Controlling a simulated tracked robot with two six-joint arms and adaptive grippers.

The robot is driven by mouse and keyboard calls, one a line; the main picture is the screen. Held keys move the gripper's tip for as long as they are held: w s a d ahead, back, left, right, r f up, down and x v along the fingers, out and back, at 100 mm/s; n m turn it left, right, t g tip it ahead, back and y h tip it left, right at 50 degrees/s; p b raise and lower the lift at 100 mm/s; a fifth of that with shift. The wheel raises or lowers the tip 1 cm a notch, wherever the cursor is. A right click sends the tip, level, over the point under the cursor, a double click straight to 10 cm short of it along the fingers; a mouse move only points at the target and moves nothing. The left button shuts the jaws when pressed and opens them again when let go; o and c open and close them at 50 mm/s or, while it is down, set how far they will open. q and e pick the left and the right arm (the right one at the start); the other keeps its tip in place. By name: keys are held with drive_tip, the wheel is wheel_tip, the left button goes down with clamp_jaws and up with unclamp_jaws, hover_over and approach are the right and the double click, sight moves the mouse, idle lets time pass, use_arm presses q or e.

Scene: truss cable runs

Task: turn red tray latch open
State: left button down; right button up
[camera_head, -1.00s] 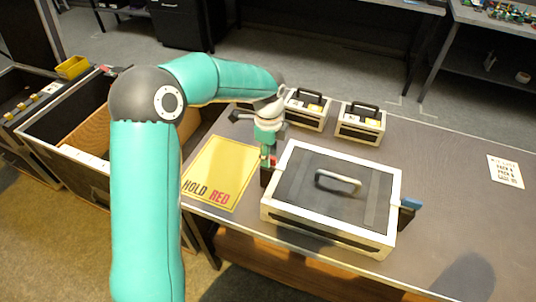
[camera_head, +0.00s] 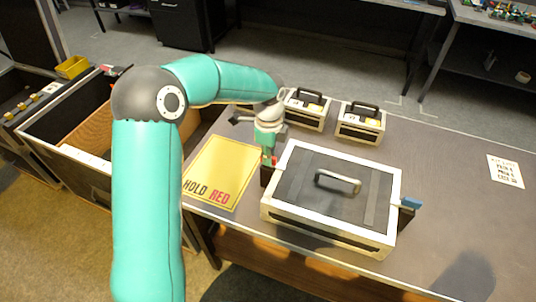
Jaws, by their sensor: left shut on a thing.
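The tray (camera_head: 297,217) is a box with a cream frame, a dark lid and a grey handle (camera_head: 338,181), near the front of the table. The red latch (camera_head: 273,161) is a small red piece at the tray's left side, mostly hidden by my gripper. My left gripper (camera_head: 268,156) points down there and is shut on the red latch. A blue latch (camera_head: 411,203) sticks out from the tray's right side. My right gripper is not in view.
A yellow sheet reading "HOLD RED" (camera_head: 222,170) lies left of the tray. Two small cases (camera_head: 306,110) (camera_head: 361,124) with black handles stand behind it. A white printed card (camera_head: 505,171) lies at the right. The table right of the tray is mostly clear.

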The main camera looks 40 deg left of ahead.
use_arm(q)
drive_tip(key=shift+n, duration=0.3)
drive_tip(key=n+b, duration=0.1)
drive_tip(key=n, duration=0.2)
drive_tip(key=n+b, duration=0.1)
drive_tip(key=n, duration=0.8)
drive_tip(key=shift+n+b, duration=0.3)
drive_tip(key=shift+b, duration=0.1)
drive_tip(key=n, duration=0.4)
drive_tip(key=shift+n+b, duration=0.3)
drive_tip(key=shift+b, duration=0.1)
drive_tip(key=c, duration=1.2)
unclamp_jaws()
